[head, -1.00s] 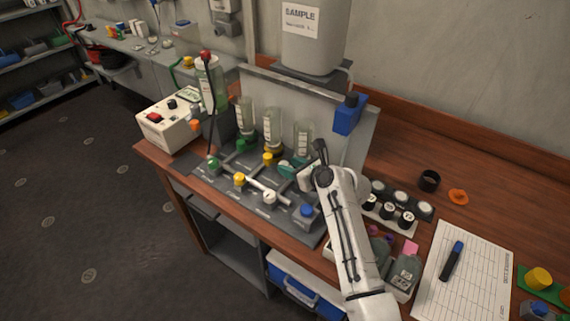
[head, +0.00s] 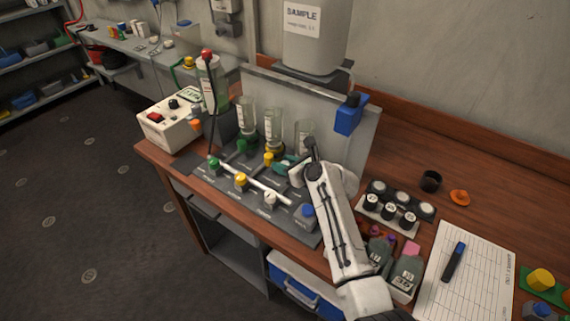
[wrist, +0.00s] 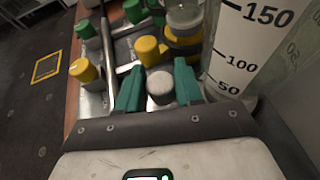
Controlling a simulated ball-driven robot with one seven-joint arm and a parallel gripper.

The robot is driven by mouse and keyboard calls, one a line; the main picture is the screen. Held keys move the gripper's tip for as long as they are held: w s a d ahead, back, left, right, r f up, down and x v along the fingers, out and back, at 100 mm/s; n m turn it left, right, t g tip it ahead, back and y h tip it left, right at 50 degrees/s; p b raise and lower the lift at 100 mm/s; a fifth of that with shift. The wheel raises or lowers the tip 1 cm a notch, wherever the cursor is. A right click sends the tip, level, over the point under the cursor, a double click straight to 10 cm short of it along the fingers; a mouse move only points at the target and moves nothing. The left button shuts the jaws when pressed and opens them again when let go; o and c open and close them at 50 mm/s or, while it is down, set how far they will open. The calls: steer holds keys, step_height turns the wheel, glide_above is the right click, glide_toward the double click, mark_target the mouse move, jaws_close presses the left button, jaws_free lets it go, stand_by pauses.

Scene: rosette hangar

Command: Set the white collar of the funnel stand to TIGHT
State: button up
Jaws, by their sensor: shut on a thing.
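The funnel stand (head: 212,178) is a grey base on the wooden bench, with green, yellow and white knobs in two rows and clear vessels behind. In the wrist view, my gripper (wrist: 159,82) has its teal fingers on either side of a round white collar (wrist: 160,88), shut on it. In the head view, my gripper (head: 285,165) is low over the stand's right part and my arm hides the collar. Another white knob (head: 270,200) stands in the front row. I cannot read any TIGHT mark.
A large graduated vessel (wrist: 250,45) stands close right of my fingers. A blue knob (head: 307,211) is at the stand's right end. Black-capped jars (head: 388,210) and bottles (head: 405,272) stand right of my arm.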

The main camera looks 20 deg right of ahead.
jaws_close()
steer(key=shift+s+d, duration=0.1)
steer(key=n+g+y, duration=0.1)
steer(key=s+n+g+y, duration=0.1)
steer(key=s+d+n+y+b, duration=0.1)
steer(key=n+y, duration=0.1)
steer(key=shift+g, duration=0.4)
steer(key=shift+s+d+n+g+y+b, duration=0.3)
steer(key=shift+n+g+y+b, duration=0.2)
steer(key=shift+n+g, duration=0.3)
steer(key=shift+s+d+n+g+y+b, duration=0.2)
steer(key=shift+s+n+g+y+b, duration=0.3)
steer(key=shift+n, duration=0.4)
steer(key=shift+w+g, duration=0.1)
steer(key=shift+g, duration=0.2)
steer(key=o, duration=0.6)
jaws_free()
